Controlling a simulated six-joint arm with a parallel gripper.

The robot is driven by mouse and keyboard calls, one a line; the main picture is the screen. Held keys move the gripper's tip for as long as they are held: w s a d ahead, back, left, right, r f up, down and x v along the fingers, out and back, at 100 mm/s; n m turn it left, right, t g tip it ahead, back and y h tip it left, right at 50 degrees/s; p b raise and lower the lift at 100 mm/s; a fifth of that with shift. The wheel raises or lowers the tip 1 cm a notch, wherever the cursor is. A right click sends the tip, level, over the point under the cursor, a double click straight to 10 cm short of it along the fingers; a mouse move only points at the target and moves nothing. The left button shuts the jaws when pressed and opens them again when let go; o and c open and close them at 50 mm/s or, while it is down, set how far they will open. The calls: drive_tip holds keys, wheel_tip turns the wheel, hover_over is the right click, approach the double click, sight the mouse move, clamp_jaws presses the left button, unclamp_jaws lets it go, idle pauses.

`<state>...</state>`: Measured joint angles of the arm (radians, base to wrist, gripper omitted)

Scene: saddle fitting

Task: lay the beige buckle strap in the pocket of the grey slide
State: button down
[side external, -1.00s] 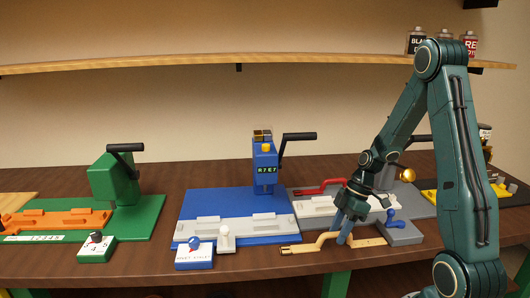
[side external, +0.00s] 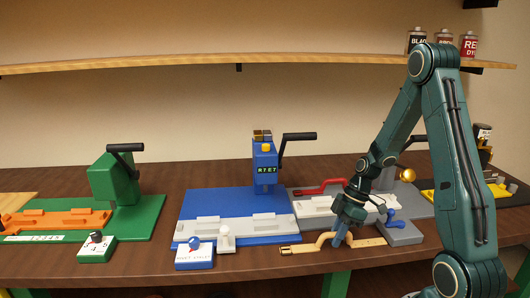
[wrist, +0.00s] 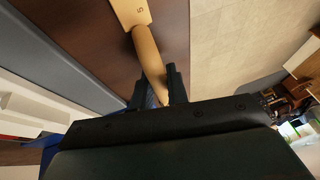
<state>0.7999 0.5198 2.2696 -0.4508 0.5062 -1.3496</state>
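The beige buckle strap (side external: 372,242) lies on the dark tabletop near its front edge, with a raised arch in its middle and its buckle end to the left.
A blue press (side external: 265,165) on a blue base with a pale slide stands left of the strap. A green press (side external: 115,178) is farther left. A grey block with a blue-knobbed lever (side external: 391,220) is close right of my gripper. A red handle (side external: 320,187) lies behind.

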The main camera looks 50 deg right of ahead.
drive_tip(key=shift+r, duration=0.2)
wheel_tip(320, 180, up, 20)
drive_tip(key=shift+f, duration=0.2)
idle(0.7)
idle(0.6)
drive_tip(key=w+a+r, duration=0.2)
drive_tip(key=w+a, duration=0.1)
drive_tip(key=w, duration=1.2)
drive_tip(key=w+a, duration=0.9)
drive_tip(key=w, duration=0.1)
drive_tip(key=shift+w+a+r, duration=0.2)
drive_tip(key=shift+w+r, duration=0.15)
drive_tip(key=shift+r, duration=0.05)
drive_tip(key=shift+f, duration=0.1)
